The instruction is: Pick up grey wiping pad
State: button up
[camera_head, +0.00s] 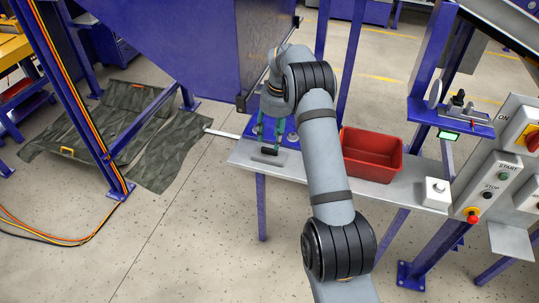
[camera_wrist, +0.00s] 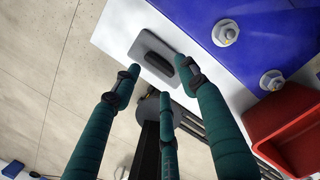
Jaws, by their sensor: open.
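The grey wiping pad (camera_head: 263,158) lies flat near the left end of the grey work shelf (camera_head: 298,172). It is a thin grey plate with a black handle on top. In the wrist view the pad (camera_wrist: 147,46) is just beyond my fingertips, its black handle (camera_wrist: 187,70) close to the right-hand fingertip. My gripper (camera_head: 268,132) has teal fingers, points down and is over the pad. In the wrist view its fingers (camera_wrist: 160,82) are spread and hold nothing. I cannot tell the exact height gap between fingertips and handle.
A red bin (camera_head: 372,153) stands on the shelf to the right, with a white box (camera_head: 436,192) farther right. A blue machine panel with bolts (camera_wrist: 227,33) borders the pad. A blue post (camera_head: 75,90) and a dark tarp (camera_head: 165,150) are on the left.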

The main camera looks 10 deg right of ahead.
aim_at(269, 150)
jog(key=f, duration=0.1)
jog(key=f+p, duration=0.1)
jog(key=f, duration=0.1)
jog(key=a+f+p, duration=0.1)
jog(key=f, duration=0.1)
jog(key=shift+s, duration=0.1)
jog(key=shift+r, duration=0.1)
jog(key=shift+c, duration=0.4)
grip_shut()
